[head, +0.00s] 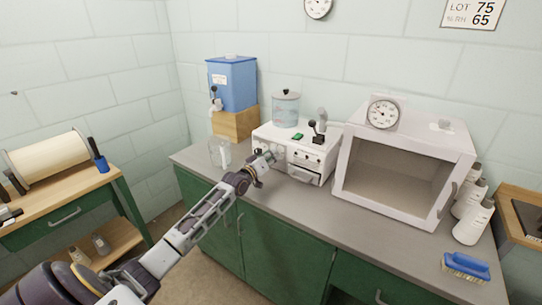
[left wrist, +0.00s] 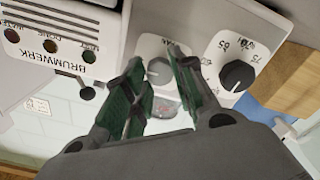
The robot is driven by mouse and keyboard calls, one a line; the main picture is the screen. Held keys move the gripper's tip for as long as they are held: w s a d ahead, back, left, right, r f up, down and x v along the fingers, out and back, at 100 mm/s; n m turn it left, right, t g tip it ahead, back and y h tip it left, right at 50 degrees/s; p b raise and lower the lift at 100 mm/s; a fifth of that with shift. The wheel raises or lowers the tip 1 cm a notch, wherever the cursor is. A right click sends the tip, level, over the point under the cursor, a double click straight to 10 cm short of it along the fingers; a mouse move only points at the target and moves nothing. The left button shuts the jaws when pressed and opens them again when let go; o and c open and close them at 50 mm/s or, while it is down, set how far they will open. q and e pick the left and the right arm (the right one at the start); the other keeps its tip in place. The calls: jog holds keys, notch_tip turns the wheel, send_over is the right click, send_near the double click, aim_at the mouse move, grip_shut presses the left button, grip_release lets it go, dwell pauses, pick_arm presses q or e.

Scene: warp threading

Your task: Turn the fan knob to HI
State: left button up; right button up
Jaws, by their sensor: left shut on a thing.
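The white BRUMWERK machine (head: 296,155) stands on the grey counter, and its panel fills the top of the left wrist view, upside down. The fan knob (left wrist: 159,71) is a grey-black round knob on a white plate marked FAN. My left gripper (head: 264,159) has its green-padded fingers on both sides of this knob and is shut on it. The knob's pointer and its setting are too small and covered to read. A second dark knob (left wrist: 237,76), on a numbered dial plate, sits beside it, clear of the fingers. My right gripper is not in view.
A glass jar (head: 286,108) and a black lever (head: 319,131) stand on the machine. A white glass-fronted cabinet (head: 355,165) is to its right. The front counter strip is mostly clear.

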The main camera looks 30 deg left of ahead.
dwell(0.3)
pick_arm(q)
jog(key=o, duration=1.1)
jog(key=shift+c, duration=0.2)
jog(key=s, duration=1.2)
jog(key=shift+a, duration=0.3)
dwell(0.7)
